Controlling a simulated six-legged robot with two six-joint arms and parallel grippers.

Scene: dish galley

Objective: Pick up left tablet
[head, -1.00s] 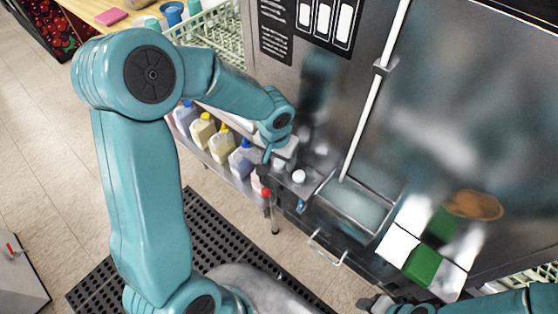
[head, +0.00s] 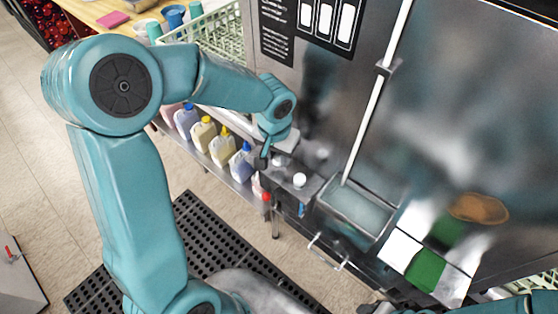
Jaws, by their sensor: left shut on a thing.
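My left gripper (head: 277,153) is at the end of the teal arm, low over the small grey ledge left of the sink basin. It is shut on the left tablet, a small pale thing mostly hidden by the fingers. Another round white tablet (head: 299,180) sits on the ledge, just right of and below the gripper, apart from it. My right gripper (head: 372,307) barely shows at the bottom edge, and its jaws cannot be made out.
Several detergent jugs (head: 222,146) stand on a low shelf left of the ledge. The steel basin (head: 352,212) is to the right, below a white vertical pipe (head: 376,95). A green rack (head: 222,37) stands behind the arm. A black mat (head: 200,247) lies on the floor.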

